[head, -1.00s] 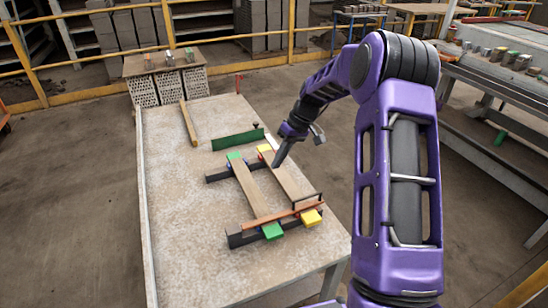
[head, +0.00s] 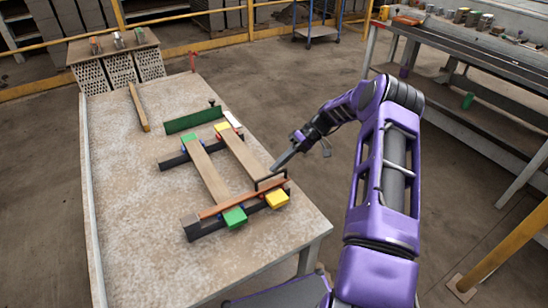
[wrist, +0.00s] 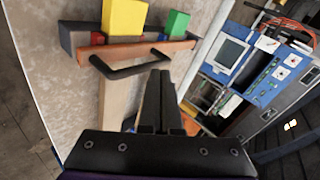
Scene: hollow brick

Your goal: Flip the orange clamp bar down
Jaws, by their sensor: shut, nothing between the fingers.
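The orange clamp bar (head: 238,199) runs across the near ends of two wooden boards, beside a black rail (head: 207,228). A black handle (head: 271,181) is at the bar's right end. In the wrist view the bar (wrist: 150,49) and its bent black handle (wrist: 128,68) are just beyond my fingers. I cannot tell how far the bar is tilted. My gripper (head: 278,167) is above the table's right side, close to the handle in the picture. In the wrist view its fingers (wrist: 158,78) are shut and empty, apart from the bar.
Yellow (head: 277,199) and green (head: 235,217) blocks sit at the rail's near side. The table's left side (head: 125,200) is clear. A workbench (head: 470,70) stands at the right.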

